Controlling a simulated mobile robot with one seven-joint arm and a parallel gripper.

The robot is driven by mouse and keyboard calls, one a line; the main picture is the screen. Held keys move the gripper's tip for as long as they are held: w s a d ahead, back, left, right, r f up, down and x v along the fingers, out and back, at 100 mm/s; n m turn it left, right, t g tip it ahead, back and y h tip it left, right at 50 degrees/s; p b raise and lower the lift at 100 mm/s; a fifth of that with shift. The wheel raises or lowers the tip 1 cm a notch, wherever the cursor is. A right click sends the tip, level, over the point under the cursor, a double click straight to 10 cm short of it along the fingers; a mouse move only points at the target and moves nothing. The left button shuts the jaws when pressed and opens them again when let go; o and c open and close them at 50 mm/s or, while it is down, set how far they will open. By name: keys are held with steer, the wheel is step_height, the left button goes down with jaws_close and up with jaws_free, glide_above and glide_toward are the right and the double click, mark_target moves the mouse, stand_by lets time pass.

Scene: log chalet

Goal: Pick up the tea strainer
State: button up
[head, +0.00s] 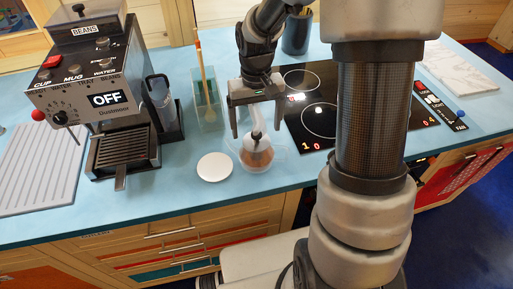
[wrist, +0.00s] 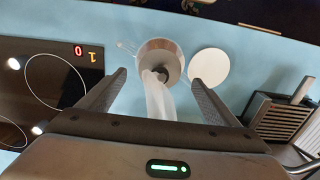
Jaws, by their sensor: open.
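The tea strainer appears to be the pale piece with an upright whitish handle (head: 255,122), standing in or over a clear glass vessel (head: 275,166) on the blue counter. Brownish contents show at its base. In the wrist view the pale handle (wrist: 158,103) runs toward me from a dark round part in the round vessel (wrist: 146,46). How strainer and vessel meet is unclear. My gripper (head: 256,130) points down, open, with one finger either side of the handle. In the wrist view my gripper (wrist: 159,77) shows a gap on both sides of the handle.
A white round disc (head: 214,167) lies just left of the vessel. A coffee machine (head: 95,100) stands further left, and a clear container with a wooden stick (head: 207,100) behind. A black cooktop (head: 310,110) lies to the right. The counter's front edge is close.

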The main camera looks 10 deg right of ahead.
mark_target(256, 133)
steer(key=shift+s+f, duration=0.1)
steer(key=shift+f, duration=1.9)
steer(key=shift+r, duration=0.1)
steer(key=c, duration=1.5)
